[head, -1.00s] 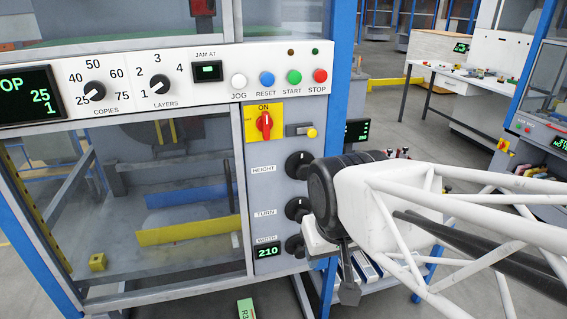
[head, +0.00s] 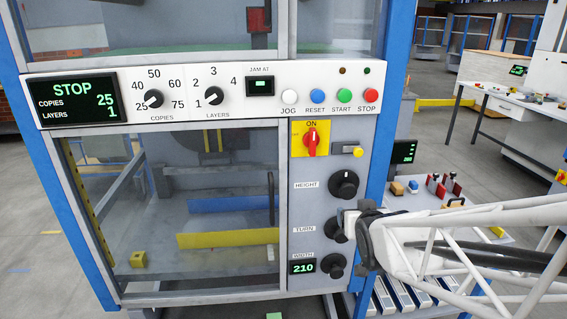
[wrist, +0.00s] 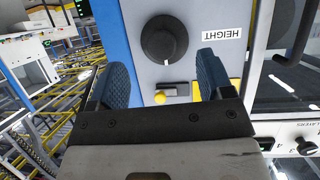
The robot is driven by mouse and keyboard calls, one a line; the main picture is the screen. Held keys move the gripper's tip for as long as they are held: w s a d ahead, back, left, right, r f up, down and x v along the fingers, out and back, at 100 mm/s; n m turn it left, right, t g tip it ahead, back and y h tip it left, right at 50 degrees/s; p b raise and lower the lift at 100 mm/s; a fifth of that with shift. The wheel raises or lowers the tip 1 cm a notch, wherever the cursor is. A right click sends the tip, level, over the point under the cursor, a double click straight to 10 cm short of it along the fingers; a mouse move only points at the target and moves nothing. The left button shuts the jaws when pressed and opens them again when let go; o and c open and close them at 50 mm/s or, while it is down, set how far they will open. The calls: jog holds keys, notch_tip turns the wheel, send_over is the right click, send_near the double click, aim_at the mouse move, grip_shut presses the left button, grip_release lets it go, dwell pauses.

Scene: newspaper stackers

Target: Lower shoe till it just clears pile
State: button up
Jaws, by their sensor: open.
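The black HEIGHT knob (head: 343,184) is on the grey strip right of the lower window, above the TURN knob (head: 335,230) and the WIDTH knob (head: 333,265). My gripper (head: 348,218) is in front of the panel, partly over the TURN knob in the head view. In the wrist view my gripper (wrist: 162,62) has its two blue fingers apart and nothing between them; the HEIGHT knob (wrist: 165,38) appears beyond the fingertips, apart from them. Behind the window are a yellow bar (head: 228,239) and a blue bar (head: 235,203). I cannot tell which part is the shoe or pick out a pile.
The display (head: 79,98) reads STOP, copies 25, layers 1. The WIDTH readout (head: 303,267) shows 210. The red switch (head: 311,140) and a yellow-tipped lever (head: 357,151) sit above the HEIGHT knob. A side table (head: 425,190) with small items stands at the right.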

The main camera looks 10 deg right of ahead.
aim_at(349, 192)
jog(key=shift+w+d+f+n+t+y, duration=0.1)
jog(key=shift+w+d+t+y, duration=0.1)
jog(key=shift+w+t, duration=0.55)
jog(key=shift+w+d+f+n+t+y, duration=0.1)
jog(key=shift+w+d+t+y, duration=0.15)
jog(key=shift+w+t, duration=0.45)
jog(key=shift+w+d+f+n+t+y, duration=0.15)
jog(key=shift+w+t, duration=0.3)
jog(key=shift+t, duration=0.5)
jog(key=shift+r, duration=0.1)
jog(key=shift+w, duration=0.15)
jog(key=shift+w, duration=3.8)
jog(key=shift+c, duration=0.4)
jog(key=c, duration=0.8)
